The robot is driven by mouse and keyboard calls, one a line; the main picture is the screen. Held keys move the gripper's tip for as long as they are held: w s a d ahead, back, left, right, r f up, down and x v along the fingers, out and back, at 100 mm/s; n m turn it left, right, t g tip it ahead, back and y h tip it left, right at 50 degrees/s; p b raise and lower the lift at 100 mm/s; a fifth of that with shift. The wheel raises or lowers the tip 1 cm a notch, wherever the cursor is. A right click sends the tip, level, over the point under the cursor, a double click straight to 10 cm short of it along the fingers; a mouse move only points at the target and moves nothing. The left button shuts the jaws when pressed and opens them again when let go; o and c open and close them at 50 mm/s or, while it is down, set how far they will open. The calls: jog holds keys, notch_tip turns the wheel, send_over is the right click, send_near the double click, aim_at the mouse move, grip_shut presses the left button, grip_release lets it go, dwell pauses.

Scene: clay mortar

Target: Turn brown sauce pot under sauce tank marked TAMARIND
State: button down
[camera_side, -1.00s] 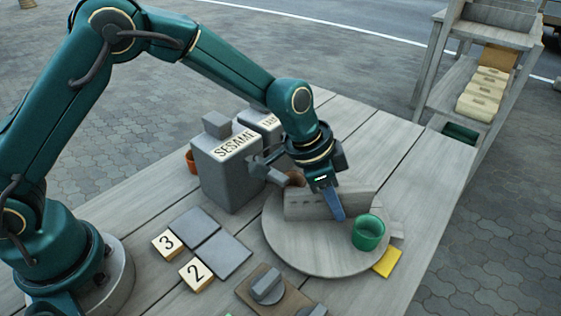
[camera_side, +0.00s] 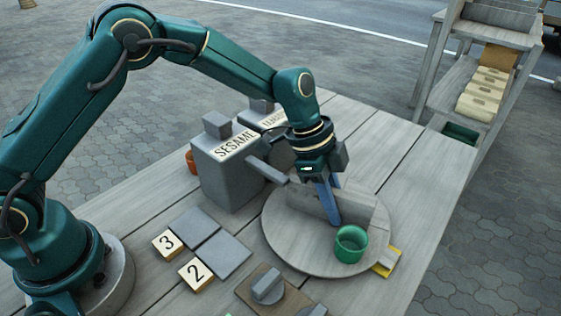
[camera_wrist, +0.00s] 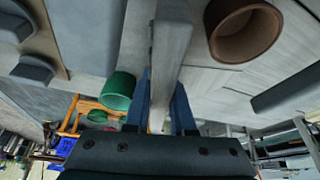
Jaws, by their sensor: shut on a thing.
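A round grey turntable (camera_side: 290,250) carries an upright grey divider wall (camera_side: 358,212). My gripper (camera_side: 335,215) is shut on this wall, with its blue fingers on either side. The wrist view also shows the wall (camera_wrist: 172,45) between the fingers. The brown sauce pot (camera_wrist: 243,35) is on the right of the wall in the wrist view; it is hidden in the side view. A green pot (camera_side: 351,245) stands on the near side of the wall. The tank marked TAMARIND (camera_side: 273,120) is behind the SESAME tank (camera_side: 225,170), partly hidden by my arm.
The SESAME tank has a lever or spout (camera_side: 268,171) reaching toward the turntable. Number tiles 3 (camera_side: 168,244) and 2 (camera_side: 196,274), grey plates (camera_side: 220,255) and a knob block (camera_side: 267,287) lie at front left. A yellow piece (camera_side: 387,262) lies by the turntable's right edge. The table's right side is clear.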

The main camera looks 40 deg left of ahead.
jog(key=shift+s+m+g, duration=0.1)
jog(key=shift+m+g, duration=0.2)
jog(key=shift+m, duration=0.6)
jog(key=c, duration=0.8)
grip_release()
jog(key=shift+o, duration=0.2)
jog(key=shift+v, duration=2.6)
